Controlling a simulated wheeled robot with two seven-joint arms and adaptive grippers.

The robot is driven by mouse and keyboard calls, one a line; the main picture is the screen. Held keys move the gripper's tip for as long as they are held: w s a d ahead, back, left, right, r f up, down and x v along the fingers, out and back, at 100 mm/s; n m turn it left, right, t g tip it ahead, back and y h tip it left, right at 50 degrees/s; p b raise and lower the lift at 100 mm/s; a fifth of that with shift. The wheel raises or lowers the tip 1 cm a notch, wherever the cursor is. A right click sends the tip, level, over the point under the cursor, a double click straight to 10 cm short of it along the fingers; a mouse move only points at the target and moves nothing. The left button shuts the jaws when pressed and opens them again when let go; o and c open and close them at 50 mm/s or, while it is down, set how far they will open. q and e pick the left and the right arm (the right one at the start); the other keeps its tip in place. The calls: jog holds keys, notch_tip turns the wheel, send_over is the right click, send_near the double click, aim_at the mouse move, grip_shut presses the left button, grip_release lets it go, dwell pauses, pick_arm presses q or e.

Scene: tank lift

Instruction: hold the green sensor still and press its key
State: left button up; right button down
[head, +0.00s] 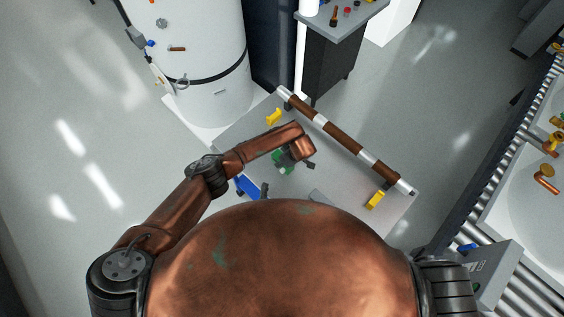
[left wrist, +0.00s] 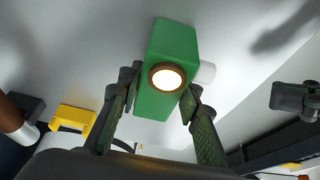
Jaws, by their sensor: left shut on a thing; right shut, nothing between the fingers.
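The green sensor (left wrist: 170,62) is a green box held between the two fingers of my left gripper (left wrist: 155,112). Its round key (left wrist: 166,77), glowing white in a brown ring, faces the left wrist camera. In the head view the sensor (head: 283,162) is a small green patch, partly covered by my left arm and gripper. My right gripper (head: 265,189) shows as a small dark shut tip, empty, below and left of the sensor and apart from it; the rest is hidden behind my body.
A brown-and-white striped bar (head: 345,138) lies along the far edge of the grey table (head: 232,132). Yellow pieces (head: 273,117) (head: 375,200) and a blue piece (head: 246,186) are on the table. A white tank (head: 200,45) stands behind; a roller conveyor (head: 500,190) runs at right.

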pick_arm(q)
jog(key=o, duration=1)
jog(key=shift+r, duration=0.1)
